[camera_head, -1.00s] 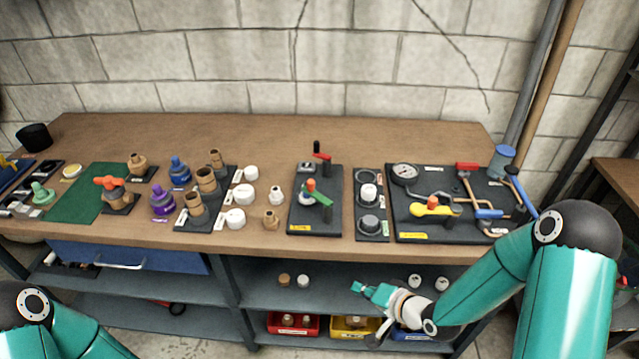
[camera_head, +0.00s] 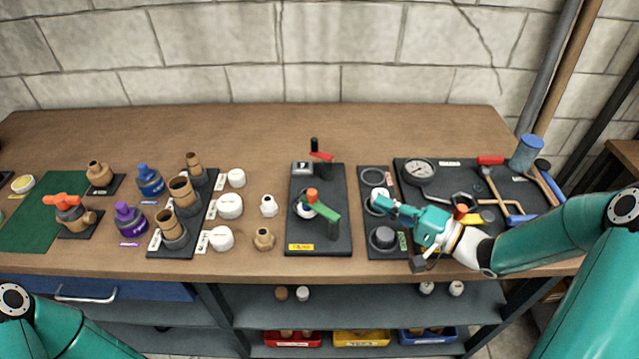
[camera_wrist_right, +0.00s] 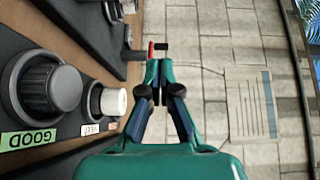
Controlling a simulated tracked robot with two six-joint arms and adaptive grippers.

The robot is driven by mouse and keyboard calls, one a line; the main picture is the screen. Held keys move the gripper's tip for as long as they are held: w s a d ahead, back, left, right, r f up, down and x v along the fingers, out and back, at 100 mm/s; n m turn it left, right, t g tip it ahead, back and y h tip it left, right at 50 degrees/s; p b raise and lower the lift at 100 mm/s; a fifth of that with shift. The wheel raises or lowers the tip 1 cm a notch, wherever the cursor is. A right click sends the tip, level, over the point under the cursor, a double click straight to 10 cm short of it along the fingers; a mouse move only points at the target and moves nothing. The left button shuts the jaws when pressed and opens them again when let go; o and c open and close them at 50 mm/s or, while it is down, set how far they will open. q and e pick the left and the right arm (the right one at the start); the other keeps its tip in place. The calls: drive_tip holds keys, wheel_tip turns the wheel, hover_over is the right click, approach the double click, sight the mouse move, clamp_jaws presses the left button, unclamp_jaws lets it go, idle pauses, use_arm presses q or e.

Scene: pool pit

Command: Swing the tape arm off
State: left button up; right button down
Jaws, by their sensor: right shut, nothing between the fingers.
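A black board (camera_head: 343,235) with a yellow label lies mid-bench. A green arm (camera_head: 322,209) with an orange knob (camera_head: 311,195) lies over a white round part (camera_head: 302,207), its free end at a dark post. I cannot tell for sure which is the tape arm. My right gripper (camera_head: 379,202) is shut and empty, right of the board, above the neighbouring tray. Its closed fingers also show in the right wrist view (camera_wrist_right: 159,72). My left gripper is out of view.
The narrow tray (camera_head: 402,250) under my right gripper holds a black cap (camera_head: 382,238) and a white part (camera_head: 379,194). A tool board with a gauge (camera_head: 419,171) lies to the right. Fittings and white caps (camera_head: 230,206) stand to the left. The bench back is clear.

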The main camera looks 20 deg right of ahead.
sight(318, 209)
drive_tip(key=shift+w+d, duration=0.1)
drive_tip(key=shift+w, duration=0.05)
drive_tip(key=shift+r, duration=0.1)
drive_tip(key=p+x, duration=0.2)
drive_tip(key=x, duration=0.8)
drive_tip(key=shift+a, duration=0.25)
drive_tip(key=a, duration=0.1)
drive_tip(key=s+a+p, duration=0.1)
drive_tip(key=a, duration=0.1)
drive_tip(key=shift+s, duration=0.2)
drive_tip(key=shift+s+a, duration=0.1)
drive_tip(key=shift+a, duration=0.15)
